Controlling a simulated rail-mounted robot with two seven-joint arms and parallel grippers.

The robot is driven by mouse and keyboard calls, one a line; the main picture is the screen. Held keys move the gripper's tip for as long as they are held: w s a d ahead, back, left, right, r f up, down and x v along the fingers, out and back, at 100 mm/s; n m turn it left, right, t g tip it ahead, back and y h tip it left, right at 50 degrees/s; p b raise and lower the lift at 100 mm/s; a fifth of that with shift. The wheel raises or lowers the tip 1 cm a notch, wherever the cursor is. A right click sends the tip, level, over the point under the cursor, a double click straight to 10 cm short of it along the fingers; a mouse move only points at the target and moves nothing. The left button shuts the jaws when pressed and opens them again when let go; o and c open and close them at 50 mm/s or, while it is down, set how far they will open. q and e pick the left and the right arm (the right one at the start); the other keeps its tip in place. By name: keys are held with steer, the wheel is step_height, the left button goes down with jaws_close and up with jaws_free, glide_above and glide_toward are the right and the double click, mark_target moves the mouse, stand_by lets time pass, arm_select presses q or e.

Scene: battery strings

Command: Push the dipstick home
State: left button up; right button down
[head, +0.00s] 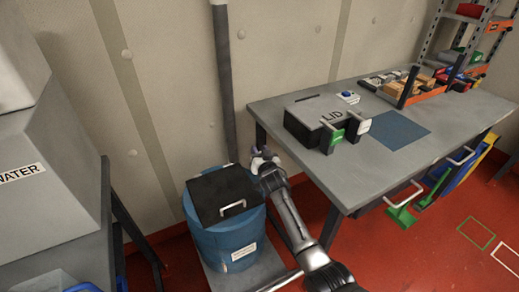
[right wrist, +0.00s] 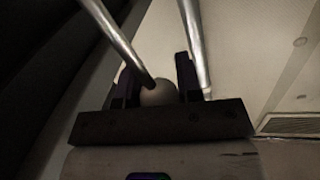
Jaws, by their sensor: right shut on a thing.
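My right gripper (head: 263,160) is at the back right edge of the blue drum (head: 232,240), beside its black lid (head: 222,190). In the right wrist view, a round grey knob (right wrist: 160,93) sits between the two dark fingers of this gripper (right wrist: 157,84), which is shut on it. The knob looks like the top of the dipstick. The dipstick's shaft cannot be made out in either view, so how deep it sits cannot be told. My left gripper is not in view.
The lid has a pale handle (head: 232,207). A grey pole (head: 224,80) rises behind the drum. A grey workbench (head: 350,185) stands to the right, with a black box marked LID (head: 308,125). A grey tank marked WATER (head: 45,150) is at left. Red floor is free at lower right.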

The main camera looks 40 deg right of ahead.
arm_select(q)
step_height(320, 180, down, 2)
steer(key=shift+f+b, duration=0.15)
steer(key=shift+b, duration=0.45)
arm_select(e)
step_height(320, 180, down, 3)
steer(key=shift+f, duration=0.2)
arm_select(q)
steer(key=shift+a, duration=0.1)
arm_select(e)
steer(key=c, duration=0.8)
jaws_free()
steer(key=shift+s, duration=0.15)
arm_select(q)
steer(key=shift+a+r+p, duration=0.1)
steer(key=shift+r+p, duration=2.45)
arm_select(e)
steer(key=shift+v, duration=6.8)
